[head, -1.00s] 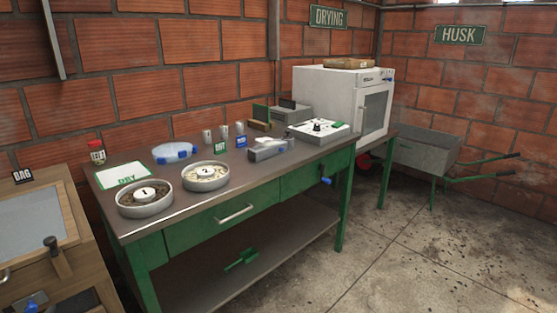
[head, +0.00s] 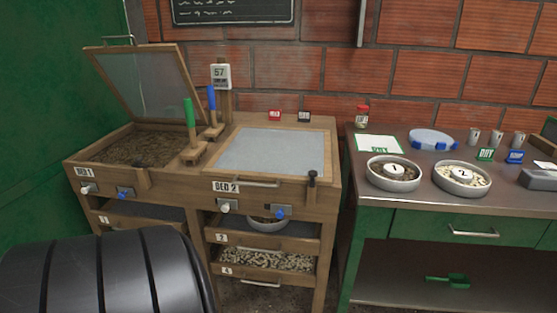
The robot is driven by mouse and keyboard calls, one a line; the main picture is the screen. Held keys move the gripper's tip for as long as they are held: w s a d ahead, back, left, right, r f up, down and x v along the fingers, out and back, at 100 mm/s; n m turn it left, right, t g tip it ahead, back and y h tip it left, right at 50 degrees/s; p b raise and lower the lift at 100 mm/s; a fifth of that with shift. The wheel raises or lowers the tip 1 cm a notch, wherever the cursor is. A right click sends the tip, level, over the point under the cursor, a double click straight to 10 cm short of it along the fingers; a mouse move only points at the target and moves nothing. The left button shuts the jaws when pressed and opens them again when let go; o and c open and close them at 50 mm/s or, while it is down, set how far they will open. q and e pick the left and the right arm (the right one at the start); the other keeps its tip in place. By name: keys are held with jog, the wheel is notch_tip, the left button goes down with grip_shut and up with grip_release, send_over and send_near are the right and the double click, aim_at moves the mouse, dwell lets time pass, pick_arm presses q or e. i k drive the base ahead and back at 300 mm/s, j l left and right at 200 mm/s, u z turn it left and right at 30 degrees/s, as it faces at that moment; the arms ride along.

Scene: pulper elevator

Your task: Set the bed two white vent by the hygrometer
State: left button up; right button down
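The bed two white vent (head: 224,206) is a small white knob on the front of the wooden bench, just below the BED 2 label (head: 226,187). The hygrometer (head: 220,75) is a white box on a wooden post behind and between the two beds, and its display seems to read 57. Bed two (head: 272,150) has its glazed lid down. Bed one (head: 128,148) has its lid (head: 142,80) raised, with dark material inside. Neither of my grippers is in view.
Blue knobs sit on bed one (head: 124,194) and bed two (head: 281,212). Bed one has its own white knob (head: 88,188). A large black ribbed rounded shape (head: 105,275) fills the lower left. A metal-topped green table (head: 415,215) stands at right.

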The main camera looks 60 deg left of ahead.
aim_at(225, 204)
jog(key=u, duration=2.35)
